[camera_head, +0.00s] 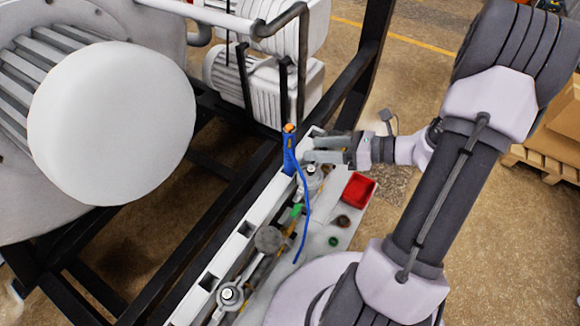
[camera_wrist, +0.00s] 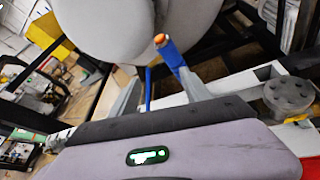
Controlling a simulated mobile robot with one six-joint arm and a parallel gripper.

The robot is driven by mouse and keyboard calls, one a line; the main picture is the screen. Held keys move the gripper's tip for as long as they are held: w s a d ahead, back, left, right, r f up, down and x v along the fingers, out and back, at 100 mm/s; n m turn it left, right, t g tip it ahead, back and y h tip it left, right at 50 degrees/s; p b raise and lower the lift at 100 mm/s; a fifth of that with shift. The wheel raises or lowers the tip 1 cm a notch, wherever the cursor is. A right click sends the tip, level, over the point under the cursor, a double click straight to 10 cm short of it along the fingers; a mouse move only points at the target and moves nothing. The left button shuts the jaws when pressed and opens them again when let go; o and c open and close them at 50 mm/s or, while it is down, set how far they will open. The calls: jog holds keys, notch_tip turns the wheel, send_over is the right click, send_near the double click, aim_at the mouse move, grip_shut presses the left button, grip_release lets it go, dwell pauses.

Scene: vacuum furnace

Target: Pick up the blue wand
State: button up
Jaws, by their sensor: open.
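The blue wand (camera_head: 289,155) stands upright at the rail beside the white bench, with an orange tip on top. A blue cable runs from it down across the bench. In the wrist view the wand (camera_wrist: 172,54) leans slightly and shows its orange tip, near the right finger. My gripper (camera_head: 306,149) is open, with its fingers level and pointing left at the wand. The wand is just past the fingertips in the head view. In the wrist view my gripper (camera_wrist: 160,76) has one finger on each side of the picture's middle. I cannot tell whether a finger touches the wand.
A red tray (camera_head: 358,191) sits on the bench right of the wand, with small round parts (camera_head: 343,221) nearby. Grey metal fittings (camera_head: 268,238) line the rail. The large white furnace cylinder (camera_head: 110,125) and black frame bars (camera_head: 345,85) stand left and behind.

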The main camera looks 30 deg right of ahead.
aim_at(289, 138)
jog(key=s+d+f+n+t+b, duration=0.2)
jog(key=s+d+f+t+b, duration=0.1)
jog(key=s+d+f+t, duration=0.15)
jog(key=r+b+x, duration=0.1)
jog(key=x, duration=1.7)
jog(key=shift+w+d+r, duration=0.15)
jog(key=shift+w+r, duration=0.15)
jog(key=shift+t, duration=0.25)
grip_shut()
